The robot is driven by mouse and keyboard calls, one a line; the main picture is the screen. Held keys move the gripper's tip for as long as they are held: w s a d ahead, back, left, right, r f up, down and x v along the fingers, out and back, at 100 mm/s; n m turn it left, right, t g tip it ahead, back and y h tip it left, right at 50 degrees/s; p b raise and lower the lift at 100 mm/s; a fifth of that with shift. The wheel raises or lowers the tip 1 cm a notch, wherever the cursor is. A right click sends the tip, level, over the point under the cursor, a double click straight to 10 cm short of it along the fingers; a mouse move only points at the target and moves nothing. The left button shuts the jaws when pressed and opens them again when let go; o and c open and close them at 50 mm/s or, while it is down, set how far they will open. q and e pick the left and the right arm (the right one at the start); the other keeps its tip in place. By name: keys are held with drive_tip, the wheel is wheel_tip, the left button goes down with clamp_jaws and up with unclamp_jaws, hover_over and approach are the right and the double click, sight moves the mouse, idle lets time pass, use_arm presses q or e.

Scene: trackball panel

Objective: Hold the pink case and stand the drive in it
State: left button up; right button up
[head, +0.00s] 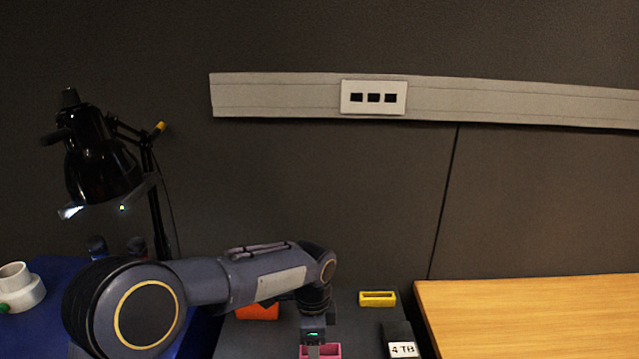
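The pink case (332,352) shows at the bottom edge of the head view, cut off by the frame. My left gripper (313,345) points down at the case, with a finger overlapping it in the picture. I cannot tell whether the fingers are closed on its wall. The drive (403,349), dark with a white "4 TB" label, is to the right of the case, apart from it, and also cut off by the bottom edge. My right gripper is not in view.
A yellow case (377,294) sits behind the drive on the dark grey surface. An orange object (257,312) is partly hidden behind my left arm. A black lamp (100,165) and a white cup-like object (15,285) are left. A wooden tabletop (530,315) at right is clear.

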use_arm(q)
drive_tip(key=shift+o, duration=1.1)
drive_tip(key=shift+f, duration=0.3)
use_arm(e)
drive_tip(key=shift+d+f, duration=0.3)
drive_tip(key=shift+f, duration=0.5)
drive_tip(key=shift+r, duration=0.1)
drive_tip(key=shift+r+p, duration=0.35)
drive_tip(key=shift+p, duration=0.1)
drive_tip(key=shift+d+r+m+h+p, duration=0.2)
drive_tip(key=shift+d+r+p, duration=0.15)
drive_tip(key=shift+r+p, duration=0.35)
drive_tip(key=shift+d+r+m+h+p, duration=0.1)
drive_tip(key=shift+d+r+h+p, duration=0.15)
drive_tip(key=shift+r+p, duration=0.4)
use_arm(q)
wheel_tip(320, 180, up, 6)
drive_tip(key=d+p, duration=0.1)
drive_tip(key=p, duration=0.1)
drive_tip(key=shift+w+r, duration=0.15)
drive_tip(key=shift+r, duration=0.05)
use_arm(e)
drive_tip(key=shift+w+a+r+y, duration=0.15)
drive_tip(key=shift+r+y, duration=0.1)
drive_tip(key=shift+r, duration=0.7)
use_arm(q)
drive_tip(key=shift+r, duration=0.1)
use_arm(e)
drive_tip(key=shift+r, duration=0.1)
